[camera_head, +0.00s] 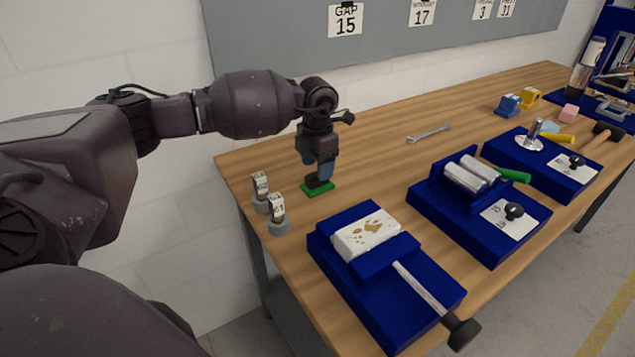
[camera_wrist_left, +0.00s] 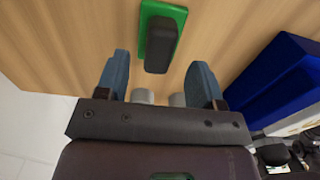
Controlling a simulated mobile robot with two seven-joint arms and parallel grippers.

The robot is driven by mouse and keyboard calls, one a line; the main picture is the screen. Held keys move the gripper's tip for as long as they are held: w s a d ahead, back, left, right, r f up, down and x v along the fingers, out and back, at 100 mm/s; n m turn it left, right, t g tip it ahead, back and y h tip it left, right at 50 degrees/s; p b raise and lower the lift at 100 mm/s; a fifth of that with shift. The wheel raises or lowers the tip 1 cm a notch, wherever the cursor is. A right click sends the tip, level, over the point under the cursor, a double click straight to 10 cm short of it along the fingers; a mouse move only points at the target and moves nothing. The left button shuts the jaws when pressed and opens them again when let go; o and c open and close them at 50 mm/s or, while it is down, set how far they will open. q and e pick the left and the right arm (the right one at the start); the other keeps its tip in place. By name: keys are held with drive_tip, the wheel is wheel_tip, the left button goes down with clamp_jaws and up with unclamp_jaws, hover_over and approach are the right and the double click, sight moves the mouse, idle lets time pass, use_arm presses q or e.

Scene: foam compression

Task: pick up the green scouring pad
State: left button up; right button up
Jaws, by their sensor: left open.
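The green scouring pad (camera_head: 311,190) lies on the wooden table near its left end, with a dark block on its top. In the left wrist view the pad (camera_wrist_left: 176,13) and its black block (camera_wrist_left: 162,45) are at the top, ahead of the fingers. My left gripper (camera_head: 318,172) points down just above the pad and partly hides it. In the left wrist view its two blue fingers (camera_wrist_left: 161,78) stand wide apart, with only bare wood and two small grey round shapes showing between them. My right gripper is in neither view.
Two small labelled grey-based pieces (camera_head: 279,226) stand at the table's left edge. A blue fixture with a white block (camera_head: 366,233) is at the front. More blue fixtures (camera_head: 480,215) are to the right. A wrench (camera_head: 429,133) lies behind; wood around the pad is clear.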

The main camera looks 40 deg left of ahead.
use_arm(q)
wheel_tip(320, 180, down, 4)
drive_tip(key=shift+w+r, duration=0.1)
drive_tip(key=shift+r, duration=0.05)
drive_tip(key=shift+c, duration=0.3)
drive_tip(key=c, duration=0.9)
drive_tip(key=shift+r, duration=0.1)
drive_tip(key=shift+c, duration=0.2)
wheel_tip(320, 180, up, 20)
drive_tip(key=shift+p, duration=0.45)
